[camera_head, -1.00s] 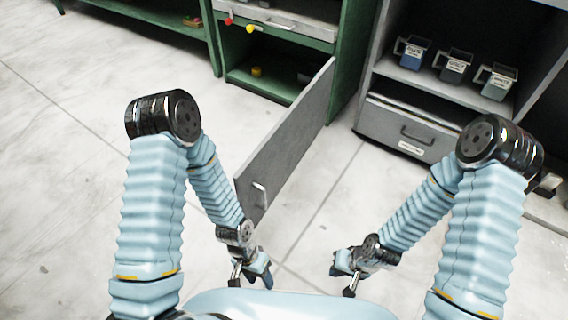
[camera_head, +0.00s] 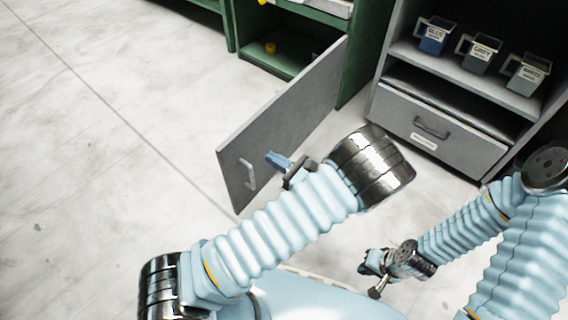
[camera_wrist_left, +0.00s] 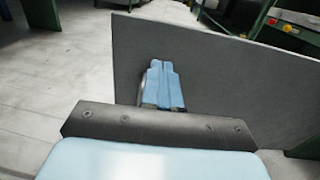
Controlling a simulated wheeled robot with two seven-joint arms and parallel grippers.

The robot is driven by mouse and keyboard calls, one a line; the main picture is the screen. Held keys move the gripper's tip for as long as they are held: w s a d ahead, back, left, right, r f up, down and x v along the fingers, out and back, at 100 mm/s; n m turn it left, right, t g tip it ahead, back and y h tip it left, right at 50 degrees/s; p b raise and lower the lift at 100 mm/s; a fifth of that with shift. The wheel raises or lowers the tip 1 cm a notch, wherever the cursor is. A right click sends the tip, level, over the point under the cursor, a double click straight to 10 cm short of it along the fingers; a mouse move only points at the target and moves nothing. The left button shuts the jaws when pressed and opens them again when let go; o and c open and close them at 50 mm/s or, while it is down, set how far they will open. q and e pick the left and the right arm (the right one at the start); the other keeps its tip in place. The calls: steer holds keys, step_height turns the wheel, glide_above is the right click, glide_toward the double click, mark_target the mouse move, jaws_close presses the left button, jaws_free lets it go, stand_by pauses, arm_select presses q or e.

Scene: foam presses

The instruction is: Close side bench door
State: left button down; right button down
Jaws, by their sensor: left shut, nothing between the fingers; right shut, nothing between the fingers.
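The grey bench door (camera_head: 290,112) stands swung open from the green bench (camera_head: 362,50), with its hinge side at the bench and its free end toward me. A pale handle (camera_head: 248,174) sits near its free end. My left gripper (camera_head: 279,160) is shut and empty, in front of the door's face near the handle; whether it touches is unclear. In the left wrist view the shut blue fingers (camera_wrist_left: 163,86) point at the grey door panel (camera_wrist_left: 225,80). My right gripper (camera_head: 368,264) is shut and empty, low at the right, away from the door.
A grey cabinet (camera_head: 440,125) with a drawer stands to the right, with several labelled containers, including a blue one (camera_head: 434,38), on its shelf. The floor (camera_head: 90,130) left of the door is clear.

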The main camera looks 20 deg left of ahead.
mark_target(241, 141)
arm_select(q)
steer(key=x, duration=0.9)
steer(key=shift+s+f, duration=0.1)
steer(key=shift+a, duration=0.1)
